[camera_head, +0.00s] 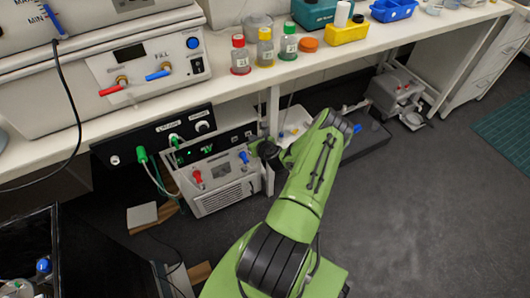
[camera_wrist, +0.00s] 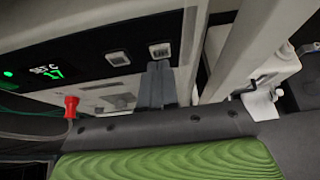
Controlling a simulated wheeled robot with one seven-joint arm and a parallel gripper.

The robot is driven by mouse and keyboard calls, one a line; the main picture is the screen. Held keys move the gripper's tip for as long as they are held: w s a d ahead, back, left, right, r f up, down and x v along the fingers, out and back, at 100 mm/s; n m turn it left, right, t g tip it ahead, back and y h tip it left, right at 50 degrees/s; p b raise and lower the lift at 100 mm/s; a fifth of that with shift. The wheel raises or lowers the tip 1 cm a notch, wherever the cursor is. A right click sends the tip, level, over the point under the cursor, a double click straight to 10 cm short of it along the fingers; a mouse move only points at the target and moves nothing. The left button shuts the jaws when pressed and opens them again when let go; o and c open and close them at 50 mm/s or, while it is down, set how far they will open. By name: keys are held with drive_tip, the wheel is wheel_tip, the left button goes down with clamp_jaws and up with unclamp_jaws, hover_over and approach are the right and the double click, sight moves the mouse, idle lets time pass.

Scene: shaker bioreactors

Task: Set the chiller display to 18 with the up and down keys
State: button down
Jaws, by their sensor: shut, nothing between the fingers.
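The chiller (camera_head: 222,196) is a white box with a black top panel, under the bench. In the wrist view its green display (camera_wrist: 48,73) reads 17 beneath SET C. Right of the display are two small pale square keys, a left key (camera_wrist: 118,59) and a right key (camera_wrist: 160,50). I cannot read their arrows. My gripper (camera_wrist: 156,68) is shut and empty, its dark fingertips just below the right key in the picture; I cannot tell whether they touch it. In the head view my gripper (camera_head: 262,149) is at the right end of the chiller panel, its fingertips hard to make out.
A red fitting (camera_head: 197,177) and a blue fitting (camera_head: 243,157) stick out from the chiller front. A black control box (camera_head: 155,137) with green connectors hangs above it. The white bench (camera_head: 240,84) overhangs, with a bench leg (camera_head: 273,107) nearby. Open floor lies right.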

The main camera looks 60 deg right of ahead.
drive_tip(key=p+v, duration=0.2)
drive_tip(key=v, duration=0.9)
drive_tip(key=shift+f+p, duration=0.35)
idle(1.7)
